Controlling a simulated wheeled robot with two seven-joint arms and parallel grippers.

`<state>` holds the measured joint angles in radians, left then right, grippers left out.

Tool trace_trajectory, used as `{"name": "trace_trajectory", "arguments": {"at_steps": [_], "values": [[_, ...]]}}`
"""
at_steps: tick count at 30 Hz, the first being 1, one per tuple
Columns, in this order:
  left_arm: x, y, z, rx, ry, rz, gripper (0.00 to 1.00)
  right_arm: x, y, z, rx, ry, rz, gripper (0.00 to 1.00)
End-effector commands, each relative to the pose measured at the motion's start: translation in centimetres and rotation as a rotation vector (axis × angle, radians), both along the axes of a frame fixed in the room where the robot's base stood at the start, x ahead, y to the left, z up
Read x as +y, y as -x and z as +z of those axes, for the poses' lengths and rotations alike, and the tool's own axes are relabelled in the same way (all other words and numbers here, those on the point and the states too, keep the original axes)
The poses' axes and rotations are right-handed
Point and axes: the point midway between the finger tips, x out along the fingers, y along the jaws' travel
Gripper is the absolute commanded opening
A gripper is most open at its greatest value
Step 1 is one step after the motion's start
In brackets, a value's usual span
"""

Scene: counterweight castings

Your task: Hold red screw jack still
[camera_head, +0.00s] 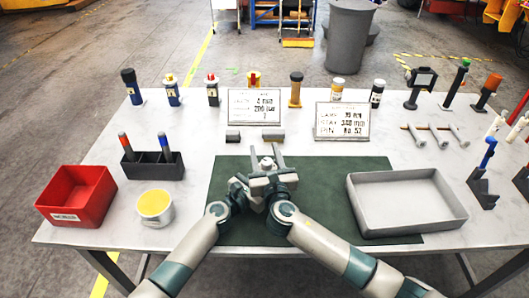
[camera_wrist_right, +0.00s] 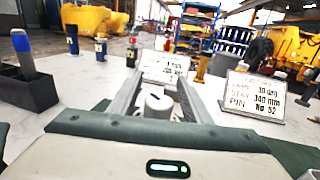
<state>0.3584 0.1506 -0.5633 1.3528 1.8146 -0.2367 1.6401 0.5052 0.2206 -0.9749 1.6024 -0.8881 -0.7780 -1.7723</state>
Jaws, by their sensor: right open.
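My right gripper (camera_head: 267,156) is over the green mat, its two fingers apart and pointing to the back of the table. A pale grey round piece with a dark slot in its top (camera_wrist_right: 158,103) stands between these fingers in the right wrist view; its lower part is hidden. It also shows in the head view (camera_head: 267,164). I cannot tell if the fingers touch it. I see no red on it. My left gripper (camera_head: 240,184) is close beside the right one, its jaws unclear. A red-and-yellow piece (camera_head: 253,77) stands at the back, partly behind a sign.
Two signs (camera_head: 254,106) (camera_head: 342,121) stand behind the mat (camera_head: 225,217). A grey tray (camera_head: 455,207) lies right, a red bin (camera_head: 103,189) left, with a yellow-topped tin (camera_head: 155,207) and a dark holder (camera_head: 135,171). Several cylinders line the back edge.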

Motion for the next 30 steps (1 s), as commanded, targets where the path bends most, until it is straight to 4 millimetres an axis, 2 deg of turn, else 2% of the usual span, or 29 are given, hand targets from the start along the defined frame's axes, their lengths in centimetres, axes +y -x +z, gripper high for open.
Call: {"name": "trace_trajectory", "arguments": {"at_steps": [4,9,20,30], "values": [[0.05,-0.05,0.03,0.000,0.000,0.001,0.00,0.01,0.02,0.00,0.000,0.000,0.000,0.42],[0.05,-0.05,0.03,0.000,0.000,0.001,0.00,-0.01,0.03,-0.01,0.000,0.000,0.000,0.03],[0.07,-0.05,0.04,0.000,0.000,0.002,0.00,0.03,0.00,0.00,-0.001,0.001,0.026,0.02],[0.07,-0.05,0.05,-0.001,0.001,0.001,0.00,0.57,0.11,0.07,-0.003,0.004,0.190,0.02]]}}
